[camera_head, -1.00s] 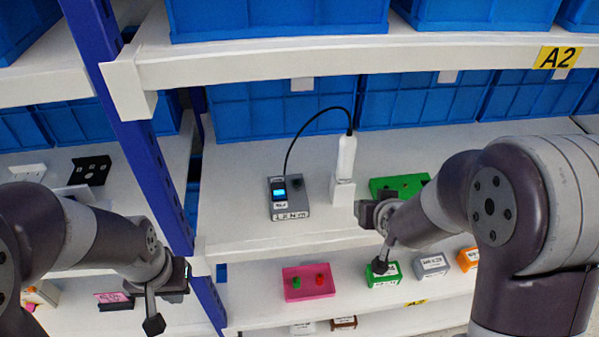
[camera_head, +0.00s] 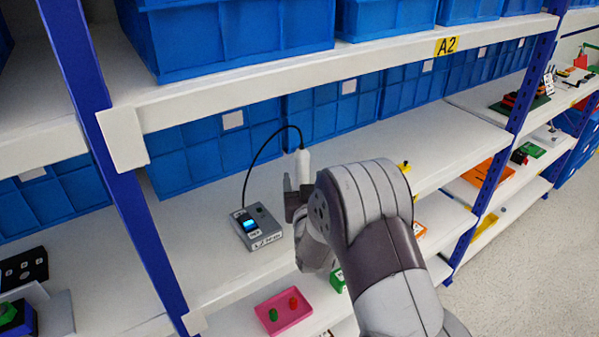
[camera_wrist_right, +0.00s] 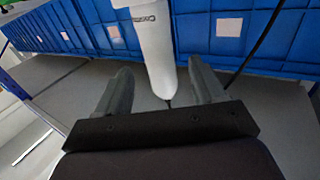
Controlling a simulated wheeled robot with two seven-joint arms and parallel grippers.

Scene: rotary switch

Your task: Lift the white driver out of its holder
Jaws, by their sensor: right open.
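The white driver (camera_head: 302,163) stands upright on the middle shelf in the head view, with a black cable curving from its top. My right gripper (camera_head: 291,199) is at the driver, and my right arm covers its lower part and the holder. In the right wrist view the white driver (camera_wrist_right: 154,45) reaches down between the two open fingers of my right gripper (camera_wrist_right: 160,75). A thin dark bit shows at its lower end. I cannot tell whether a finger touches it. The holder cannot be made out. My left gripper is out of view.
A grey control box (camera_head: 257,228) with a lit blue display stands left of the driver. Blue bins (camera_head: 230,135) line the back. A shelf beam (camera_head: 330,72) runs above, and a blue post (camera_head: 135,215) stands at left. A pink tray (camera_head: 284,311) sits on the lower shelf.

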